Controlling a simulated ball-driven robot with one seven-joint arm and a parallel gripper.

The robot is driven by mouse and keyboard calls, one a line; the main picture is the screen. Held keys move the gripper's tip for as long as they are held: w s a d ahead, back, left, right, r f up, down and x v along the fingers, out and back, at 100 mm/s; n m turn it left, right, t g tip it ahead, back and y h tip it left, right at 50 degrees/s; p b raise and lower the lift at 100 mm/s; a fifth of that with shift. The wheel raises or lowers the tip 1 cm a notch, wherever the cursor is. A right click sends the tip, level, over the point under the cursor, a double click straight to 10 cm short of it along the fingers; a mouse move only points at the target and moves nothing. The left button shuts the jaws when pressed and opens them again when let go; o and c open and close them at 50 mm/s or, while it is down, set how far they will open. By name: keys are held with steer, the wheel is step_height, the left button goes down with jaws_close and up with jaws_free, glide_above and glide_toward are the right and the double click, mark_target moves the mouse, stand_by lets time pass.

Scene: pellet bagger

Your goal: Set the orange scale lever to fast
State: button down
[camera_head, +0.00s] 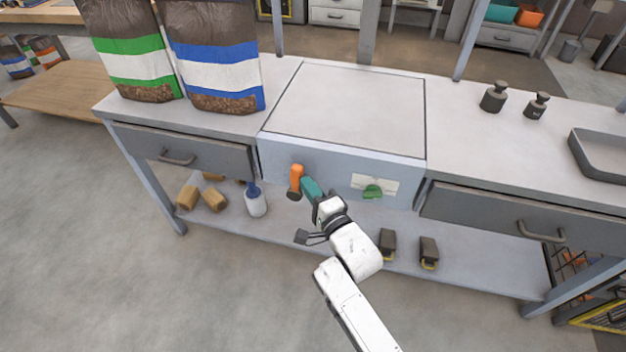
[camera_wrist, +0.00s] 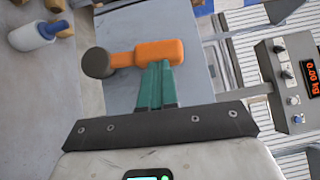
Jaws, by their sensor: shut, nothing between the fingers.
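The orange scale lever (camera_head: 297,174) is on the front panel of the bench unit, pointing nearly straight up from its dark round hub (camera_head: 293,194). In the wrist view the lever (camera_wrist: 150,53) lies sideways, its hub (camera_wrist: 97,62) to the left. My gripper (camera_head: 306,182) has teal fingers and is shut and empty, just right of the lever in the head view. In the wrist view the fingertips (camera_wrist: 159,66) overlap the handle's edge; I cannot tell whether they touch it. No fast marking is readable.
A green knob (camera_head: 373,191) on a pale plate sits to the right on the same panel. Drawers with handles flank it. A white-and-blue bottle (camera_head: 255,200) and wooden blocks (camera_head: 214,200) stand on the lower shelf. Pellet bags (camera_head: 215,60) stand on top, left.

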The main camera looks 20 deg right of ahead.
steer(key=shift+w+a+r+n+g+p, duration=0.25)
steer(key=shift+w+a+n+g, duration=0.05)
steer(key=shift+a+n+g, duration=0.2)
steer(key=shift+w+a+r+n+g+p, duration=0.3)
steer(key=shift+a+n+g, duration=0.1)
steer(key=shift+n, duration=0.1)
steer(key=shift+w+a+r+n+g+h+b, duration=0.1)
steer(key=shift+w+a+n+g+h+b, duration=0.25)
steer(key=shift+w+a+n+g+b, duration=0.25)
steer(key=shift+w+a+n+g+h+b, duration=0.3)
steer(key=shift+w+a+g+h, duration=0.15)
steer(key=shift+a, duration=0.35)
steer(key=shift+r, duration=0.1)
